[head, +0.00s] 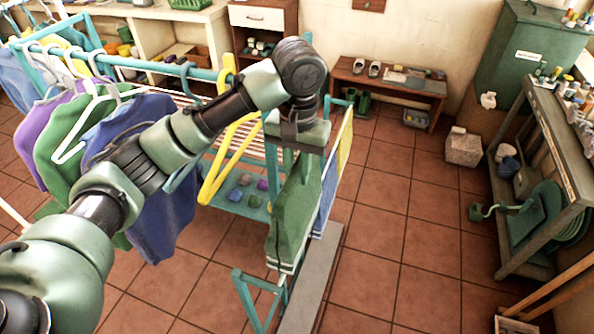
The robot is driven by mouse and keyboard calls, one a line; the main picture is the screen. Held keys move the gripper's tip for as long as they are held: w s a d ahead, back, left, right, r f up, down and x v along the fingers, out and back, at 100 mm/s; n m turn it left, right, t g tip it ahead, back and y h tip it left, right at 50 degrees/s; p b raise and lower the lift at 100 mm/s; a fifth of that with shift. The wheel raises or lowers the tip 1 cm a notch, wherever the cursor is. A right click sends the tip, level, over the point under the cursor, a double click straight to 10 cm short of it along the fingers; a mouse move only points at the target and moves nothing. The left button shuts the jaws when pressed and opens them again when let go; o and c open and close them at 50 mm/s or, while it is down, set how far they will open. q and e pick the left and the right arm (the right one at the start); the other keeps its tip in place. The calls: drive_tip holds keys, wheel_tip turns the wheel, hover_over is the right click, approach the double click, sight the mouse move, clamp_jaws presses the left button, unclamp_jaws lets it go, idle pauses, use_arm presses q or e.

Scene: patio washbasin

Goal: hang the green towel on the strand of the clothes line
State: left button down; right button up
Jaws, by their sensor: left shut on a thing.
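My left arm reaches in from the left, and my left gripper (300,145) is shut on the green towel (293,215). The towel hangs down below the gripper, long and narrow, with pale stripes near its bottom edge. It is beside the teal frame of the clothes line (272,165). A blue cloth (328,195) and a yellow cloth (346,140) hang in a row just behind and to the right of the towel. The strand is mostly hidden by the gripper and cloths, so I cannot tell whether the towel touches it. My right gripper is out of view.
Shirts on hangers, including a blue one (160,215), fill a teal rail at left. A yellow hanger (225,160) hangs near my forearm. A grey plank (313,285) lies on the floor below the towel. A low bench (395,85) stands behind. Tiled floor (400,225) is clear at right.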

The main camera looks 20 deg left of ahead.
use_arm(q)
drive_tip(key=d+r, duration=0.1)
drive_tip(key=d, duration=1.6)
drive_tip(key=shift+s, duration=0.25)
